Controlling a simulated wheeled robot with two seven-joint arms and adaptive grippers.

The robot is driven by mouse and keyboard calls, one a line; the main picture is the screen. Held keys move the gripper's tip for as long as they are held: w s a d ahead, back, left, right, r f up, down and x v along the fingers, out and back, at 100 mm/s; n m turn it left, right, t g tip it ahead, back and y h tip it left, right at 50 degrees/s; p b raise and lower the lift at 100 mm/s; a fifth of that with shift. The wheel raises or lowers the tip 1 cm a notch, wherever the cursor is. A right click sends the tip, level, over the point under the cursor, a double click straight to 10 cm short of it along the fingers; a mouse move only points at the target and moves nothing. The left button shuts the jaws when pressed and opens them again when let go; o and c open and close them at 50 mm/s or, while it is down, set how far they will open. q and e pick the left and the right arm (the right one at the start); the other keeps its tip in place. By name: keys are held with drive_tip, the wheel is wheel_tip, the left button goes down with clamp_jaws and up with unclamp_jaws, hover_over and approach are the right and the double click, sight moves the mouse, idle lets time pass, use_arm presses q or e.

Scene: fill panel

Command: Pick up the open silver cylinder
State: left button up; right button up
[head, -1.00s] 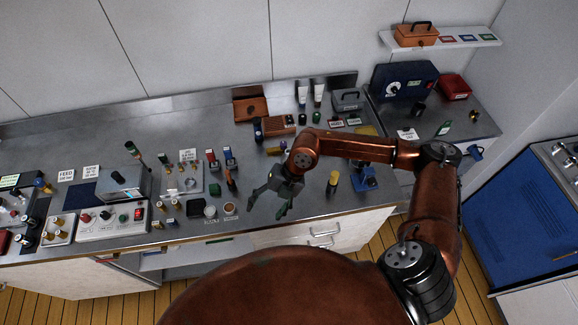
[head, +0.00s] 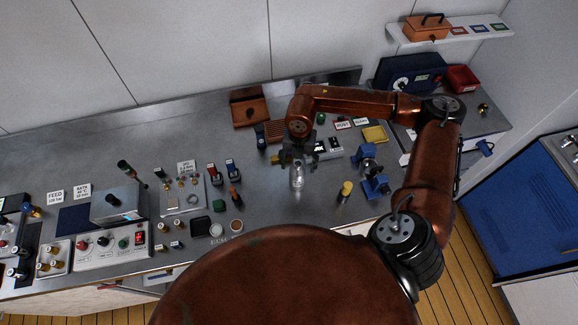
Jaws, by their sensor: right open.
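A small silver cylinder (head: 297,178) with a narrower top stands on the steel bench, near the middle of the view. Its upper end is close to my right gripper (head: 298,163), and whether its top is open is too small to tell. My right gripper is open, with its dark fingers pointing down around or just behind the top of the cylinder. I cannot tell whether they touch it. My right arm hides part of the bench behind. My left gripper is not in view.
A yellow-topped cylinder (head: 345,191) and a blue device (head: 372,177) stand to the right. A red-and-black bottle (head: 235,198) and small jars (head: 237,226) stand to the left. A grey box (head: 118,203) is further left.

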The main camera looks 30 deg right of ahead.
drive_tip(key=shift+w+d+f, duration=0.1)
drive_tip(key=shift+w+f, duration=0.05)
drive_tip(key=shift+w, duration=0.1)
drive_tip(key=shift+f, duration=0.35)
wheel_tip(320, 180, down, 2)
drive_tip(key=shift+s+f+p, duration=0.1)
drive_tip(key=shift+f+p, duration=0.05)
drive_tip(key=shift+p, duration=0.5)
wheel_tip(320, 180, down, 4)
drive_tip(key=shift+f+p, duration=0.1)
drive_tip(key=shift+p, duration=0.6)
drive_tip(key=shift+f, duration=0.1)
drive_tip(key=c, duration=0.8)
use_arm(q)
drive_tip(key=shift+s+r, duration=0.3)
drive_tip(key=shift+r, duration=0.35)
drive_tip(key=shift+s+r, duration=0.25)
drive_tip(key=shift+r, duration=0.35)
use_arm(e)
drive_tip(key=shift+w, duration=0.2)
clamp_jaws()
